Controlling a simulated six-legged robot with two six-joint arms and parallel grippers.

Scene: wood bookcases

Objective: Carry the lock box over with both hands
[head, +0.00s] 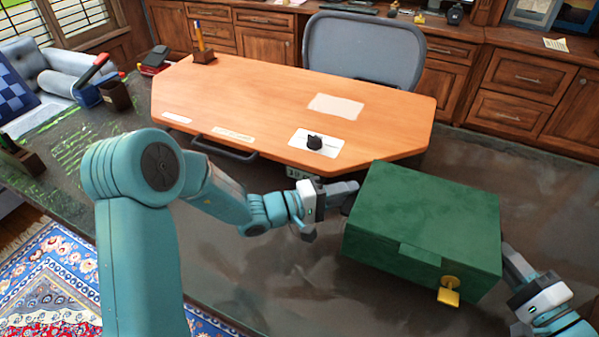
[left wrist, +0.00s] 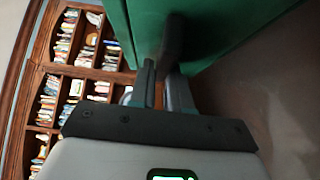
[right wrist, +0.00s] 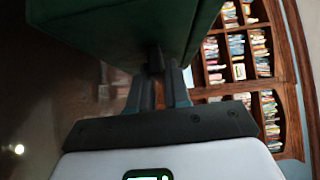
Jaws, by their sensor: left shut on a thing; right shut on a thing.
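The green lock box (head: 425,215) with a yellow padlock (head: 449,291) on its front is at the right of the head view. My left gripper (head: 345,192) is at its left end, shut on a dark handle there; the left wrist view shows the fingers on that handle beside the green wall (left wrist: 205,30). My right gripper (head: 510,258) is at its right end; the right wrist view shows its fingers shut on a dark handle against the green wall (right wrist: 110,30). The box looks about level. Whether its underside touches the dark surface is hard to tell.
An orange-brown desk board (head: 270,95) with a white card and black knob (head: 314,142) lies behind the box. A pen holder (head: 204,55) stands at its back left. A grey chair (head: 365,48) is behind it. The dark surface (head: 270,270) left of the box is clear.

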